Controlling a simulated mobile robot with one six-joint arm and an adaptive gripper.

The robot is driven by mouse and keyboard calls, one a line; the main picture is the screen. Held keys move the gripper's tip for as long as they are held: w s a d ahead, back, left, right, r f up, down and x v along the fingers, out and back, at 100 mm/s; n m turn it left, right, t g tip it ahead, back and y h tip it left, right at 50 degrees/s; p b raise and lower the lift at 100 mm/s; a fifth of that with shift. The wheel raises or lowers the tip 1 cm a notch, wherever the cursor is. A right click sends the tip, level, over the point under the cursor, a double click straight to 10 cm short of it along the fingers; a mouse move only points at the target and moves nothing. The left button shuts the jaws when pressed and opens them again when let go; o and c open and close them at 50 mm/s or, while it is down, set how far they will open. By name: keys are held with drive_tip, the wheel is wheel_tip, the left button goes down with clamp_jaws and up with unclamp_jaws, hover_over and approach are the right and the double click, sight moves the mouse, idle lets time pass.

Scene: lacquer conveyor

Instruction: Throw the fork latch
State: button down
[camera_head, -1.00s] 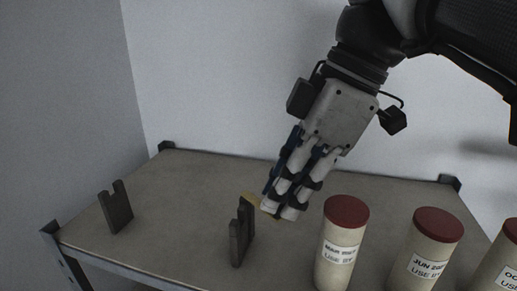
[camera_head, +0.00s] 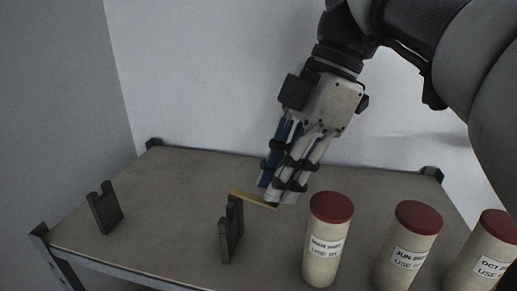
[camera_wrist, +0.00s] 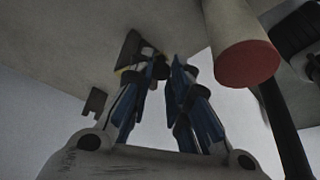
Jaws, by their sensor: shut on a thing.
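Two dark fork brackets stand upright on the table: one at the left (camera_head: 105,207) and one nearer the middle (camera_head: 231,231). A thin yellow bar (camera_head: 252,198) runs from the top of the middle bracket rightward to my fingertips. My gripper (camera_head: 272,196) points down and is shut on the bar's right end. In the wrist view my fingertips (camera_wrist: 165,70) are close together beside the middle bracket (camera_wrist: 134,48), with a little yellow of the bar (camera_wrist: 124,69) showing. The left bracket (camera_wrist: 95,103) also shows there. The bar's pivot and its exact grip are hidden.
Three pale jars with red lids stand to the right: a near one (camera_head: 324,243), a middle one (camera_head: 404,251) and one at the right edge (camera_head: 486,258). The near jar is close to my gripper. The table (camera_head: 170,195) is clear between the brackets. A wall stands behind.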

drive_tip(key=c, duration=1.4)
unclamp_jaws()
drive_tip(key=shift+c, duration=0.2)
